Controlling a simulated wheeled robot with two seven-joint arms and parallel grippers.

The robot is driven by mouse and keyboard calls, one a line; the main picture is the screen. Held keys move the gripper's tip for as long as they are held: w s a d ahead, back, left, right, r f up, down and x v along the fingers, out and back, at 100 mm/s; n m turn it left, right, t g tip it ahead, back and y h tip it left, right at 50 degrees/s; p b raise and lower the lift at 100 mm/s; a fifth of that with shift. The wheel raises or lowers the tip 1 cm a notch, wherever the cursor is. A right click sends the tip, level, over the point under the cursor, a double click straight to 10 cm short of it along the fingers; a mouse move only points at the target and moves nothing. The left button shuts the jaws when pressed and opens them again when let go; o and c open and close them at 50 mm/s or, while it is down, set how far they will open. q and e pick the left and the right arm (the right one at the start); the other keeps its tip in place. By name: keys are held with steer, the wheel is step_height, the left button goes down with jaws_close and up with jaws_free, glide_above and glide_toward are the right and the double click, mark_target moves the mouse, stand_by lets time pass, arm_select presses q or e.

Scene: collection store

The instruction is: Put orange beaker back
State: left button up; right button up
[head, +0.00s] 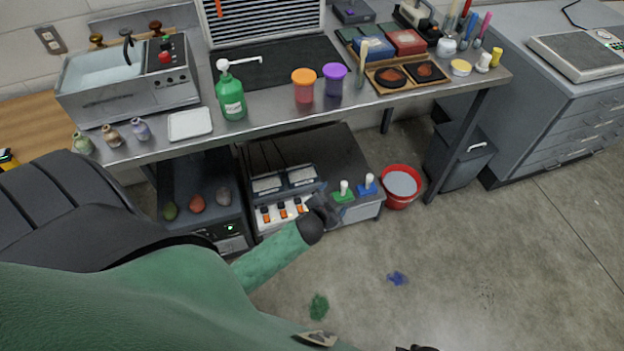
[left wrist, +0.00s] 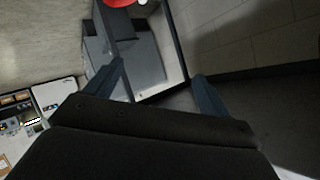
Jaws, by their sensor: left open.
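The orange beaker (head: 304,88), a reddish cup with a bright orange rim, stands upright on the steel bench (head: 270,113) near its front edge in the head view. A purple beaker (head: 334,82) stands close to its right. My left gripper (head: 328,206) is low in front of the bench, below the beaker and well apart from it, by the lower cabinet. In the left wrist view my left gripper (left wrist: 160,88) has its two fingers spread with nothing between them. The orange beaker cannot be made out there. My right gripper cannot be made out.
A green pump bottle (head: 231,96) stands left of the beaker. A tray with dark dishes (head: 398,76) is to its right. A steel bath (head: 130,80) fills the bench's left end. A red bucket (head: 401,190) stands on the floor.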

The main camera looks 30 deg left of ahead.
arm_select(q)
steer(key=s+d+f+n+g, duration=0.1)
steer(key=s+d+f+g, duration=0.2)
steer(key=s+f, duration=0.3)
steer(key=s+d+f+n+g+h, duration=0.1)
steer(key=s+d+f+g, duration=0.2)
steer(key=s, duration=0.9)
steer(key=s+d+f+n+g, duration=0.1)
steer(key=s+d+f+g, duration=0.2)
steer(key=s+f, duration=0.6)
steer(key=shift+n+g+h, duration=0.3)
steer(key=shift+g+h, duration=0.1)
steer(key=shift+g, duration=0.6)
